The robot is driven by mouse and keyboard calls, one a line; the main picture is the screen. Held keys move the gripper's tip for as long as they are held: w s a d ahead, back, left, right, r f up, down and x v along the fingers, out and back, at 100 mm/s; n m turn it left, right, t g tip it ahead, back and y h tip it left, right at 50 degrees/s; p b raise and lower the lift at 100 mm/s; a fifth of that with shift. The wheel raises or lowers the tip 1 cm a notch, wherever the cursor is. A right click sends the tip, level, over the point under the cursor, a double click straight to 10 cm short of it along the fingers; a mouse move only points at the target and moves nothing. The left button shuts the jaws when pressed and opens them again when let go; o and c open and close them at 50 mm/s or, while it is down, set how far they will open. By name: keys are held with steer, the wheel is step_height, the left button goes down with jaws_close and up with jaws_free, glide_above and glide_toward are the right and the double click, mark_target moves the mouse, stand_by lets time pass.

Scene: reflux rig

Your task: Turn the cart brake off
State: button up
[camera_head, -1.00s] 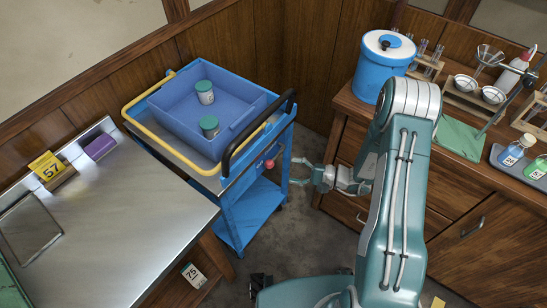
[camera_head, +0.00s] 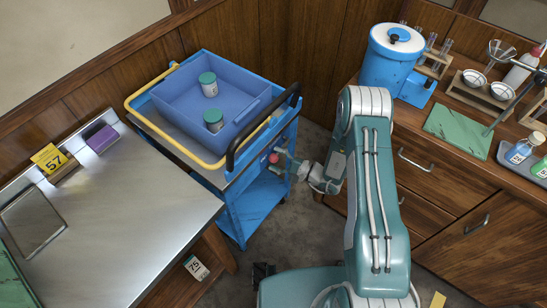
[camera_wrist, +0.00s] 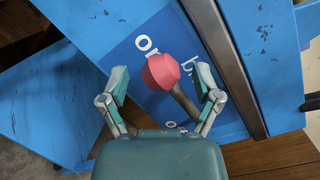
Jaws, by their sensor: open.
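The blue cart (camera_head: 232,215) stands against the wooden wall with its brake lever on the near side. The lever's red knob (camera_head: 274,158) shows just ahead of my gripper (camera_head: 288,160). In the wrist view the red knob (camera_wrist: 161,71) sits on a dark stem over a blue plate (camera_wrist: 142,62) with white lettering, partly hidden by the knob. My gripper (camera_wrist: 160,90) is open, with a finger on each side of the knob. Gaps show between the fingers and the knob. The stem runs from the knob down and right.
A blue bin (camera_head: 205,98) holding two green-lidded jars sits on the cart, beside a black handle (camera_head: 264,128). A steel table (camera_head: 120,215) stands to the left. A wooden cabinet (camera_head: 440,190) with glassware and a blue canister (camera_head: 392,60) stands to the right.

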steer(key=shift+w+a, duration=0.2)
steer(key=shift+a, duration=0.2)
jaws_close()
steer(key=shift+d, duration=0.1)
steer(key=shift+d, duration=0.1)
